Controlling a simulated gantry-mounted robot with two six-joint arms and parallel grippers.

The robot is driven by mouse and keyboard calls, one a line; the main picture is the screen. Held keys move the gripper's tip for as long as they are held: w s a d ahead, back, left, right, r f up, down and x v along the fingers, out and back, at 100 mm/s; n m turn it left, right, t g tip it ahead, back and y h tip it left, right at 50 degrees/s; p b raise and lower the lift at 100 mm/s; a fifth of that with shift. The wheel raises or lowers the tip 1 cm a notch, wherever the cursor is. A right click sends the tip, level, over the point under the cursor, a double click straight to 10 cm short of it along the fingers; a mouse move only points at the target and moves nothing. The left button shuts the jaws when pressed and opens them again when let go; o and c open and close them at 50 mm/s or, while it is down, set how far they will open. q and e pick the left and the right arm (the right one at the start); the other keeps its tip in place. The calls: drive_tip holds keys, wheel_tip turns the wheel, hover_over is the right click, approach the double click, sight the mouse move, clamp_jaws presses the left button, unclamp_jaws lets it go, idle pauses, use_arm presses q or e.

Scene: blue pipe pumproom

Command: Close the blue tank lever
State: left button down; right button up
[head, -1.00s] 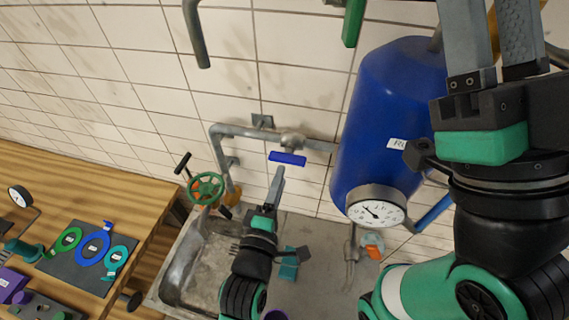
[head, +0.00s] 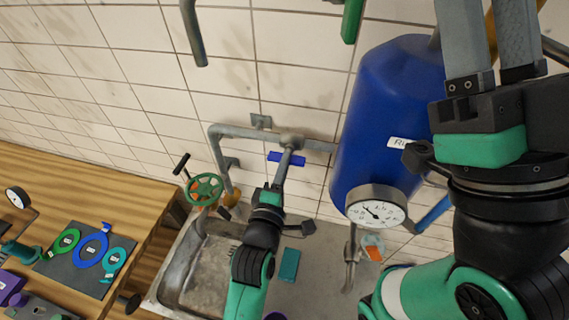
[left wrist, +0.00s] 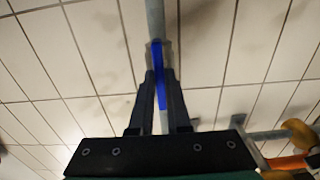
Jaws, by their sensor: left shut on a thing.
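The blue lever (head: 299,161) sits on the grey pipe beside the blue tank (head: 384,118), and lies roughly horizontal in the head view. My left gripper (head: 288,157) is at the lever, its fingers covering the lever's middle. In the left wrist view the lever (left wrist: 158,62) runs between the two fingers of my left gripper (left wrist: 160,84), which are shut on it. My right gripper (head: 497,30) is large in the head view's upper right, in front of the tank. Its fingers stand apart, but the tips are cut off at the frame's top.
A pressure gauge (head: 376,210) is on the tank's lower end. A green valve wheel (head: 205,189) is on the pipe at left. A metal sink (head: 174,266) lies below, and a wooden table (head: 105,190) with coloured rings stands at left. Tiled wall is behind the pipes.

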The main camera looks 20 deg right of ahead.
use_arm(q)
drive_tip(key=shift+m, duration=0.3)
drive_tip(key=shift+m+b, duration=2.65)
drive_tip(key=shift+m, duration=5.75)
drive_tip(key=c, duration=0.9)
unclamp_jaws()
